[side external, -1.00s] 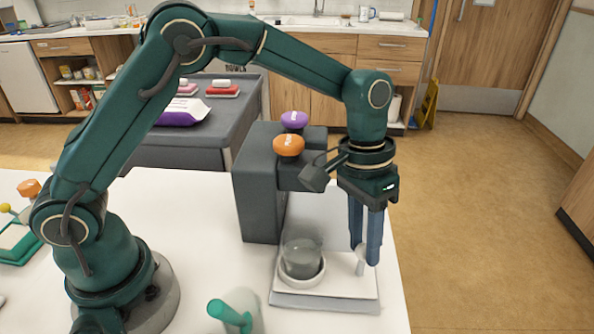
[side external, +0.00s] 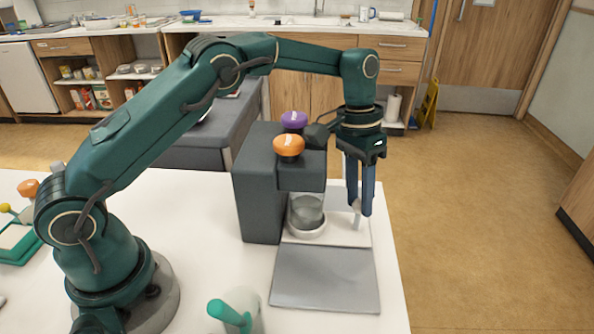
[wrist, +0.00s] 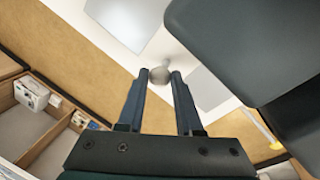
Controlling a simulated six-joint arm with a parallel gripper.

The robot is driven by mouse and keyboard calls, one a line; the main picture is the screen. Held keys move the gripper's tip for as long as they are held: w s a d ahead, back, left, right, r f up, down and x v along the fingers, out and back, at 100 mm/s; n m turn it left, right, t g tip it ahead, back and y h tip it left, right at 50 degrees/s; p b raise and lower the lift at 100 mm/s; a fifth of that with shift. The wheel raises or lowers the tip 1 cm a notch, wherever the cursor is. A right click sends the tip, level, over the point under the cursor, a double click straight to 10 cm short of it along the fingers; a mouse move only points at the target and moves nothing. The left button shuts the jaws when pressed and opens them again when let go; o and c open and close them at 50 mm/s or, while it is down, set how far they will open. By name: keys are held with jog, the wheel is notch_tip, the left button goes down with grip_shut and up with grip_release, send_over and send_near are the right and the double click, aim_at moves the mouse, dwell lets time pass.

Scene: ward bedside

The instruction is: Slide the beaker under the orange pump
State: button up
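The clear beaker (side external: 307,214) stands upright in a white ring on a white sliding plate (side external: 338,236). It is below the overhanging head with the orange pump (side external: 289,146), its rim close under that head. My gripper (side external: 359,208) points down at the plate's right side, its fingers around a pale upright peg (side external: 357,217). In the wrist view the round-topped peg (wrist: 160,75) sits between the two fingertips, which appear to touch it. The beaker is not visible in the wrist view.
The purple pump (side external: 293,120) is behind the orange one on the dark dispenser (side external: 257,195). A bare grey base plate (side external: 325,280) lies in front of the white plate. A teal-handled object (side external: 230,315) stands at the front edge of the view.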

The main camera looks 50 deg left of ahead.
jog(key=o, duration=0.4)
jog(key=shift+c, duration=0.2)
jog(key=shift+r, duration=0.1)
jog(key=shift+a+r, duration=0.25)
jog(key=shift+r, duration=1)
jog(key=shift+a+r, duration=0.25)
jog(key=shift+r, duration=0.95)
jog(key=shift+w, duration=0.1)
jog(key=s+a+r+t, duration=0.1)
jog(key=s+r+t, duration=0.1)
jog(key=s+r, duration=0.35)
jog(key=s+a+r+t, duration=0.2)
jog(key=s+r, duration=0.1)
jog(key=r, duration=0.5)
jog(key=s+a+f+n+t+y, duration=0.2)
jog(key=s+a+f, duration=0.1)
jog(key=s+f, duration=0.6)
jog(key=s, duration=0.4)
jog(key=shift+s, duration=0.25)
